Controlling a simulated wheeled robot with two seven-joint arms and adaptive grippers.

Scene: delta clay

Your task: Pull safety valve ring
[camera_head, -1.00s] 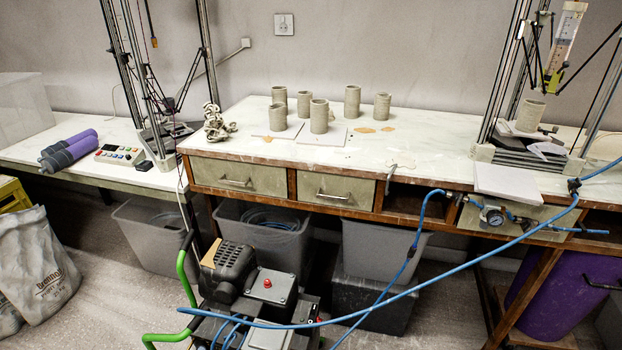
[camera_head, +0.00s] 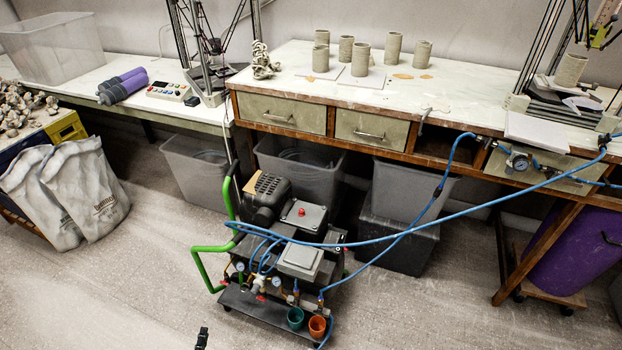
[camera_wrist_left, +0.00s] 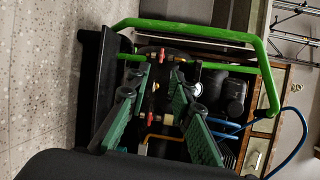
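The compressor (camera_head: 285,262) stands on the floor in front of the bench, with gauges, brass fittings and small red parts on its low front. The safety valve ring is too small to tell apart among these fittings (camera_head: 258,283). My left gripper (camera_head: 202,338) barely shows as a black tip at the bottom edge, in front of and left of the compressor. In the left wrist view its two green-padded fingers (camera_wrist_left: 161,72) are spread apart with nothing held. Red parts (camera_wrist_left: 162,55) and brass fittings (camera_wrist_left: 167,119) show between and beyond them. My right gripper is not in view.
A green handle (camera_head: 200,270) rises on the compressor's left side. A blue hose (camera_head: 440,222) crosses to the bench regulator. Green and orange cups (camera_head: 295,317) sit on the compressor's front right. White sacks (camera_head: 85,190) stand at left. The floor at front left is clear.

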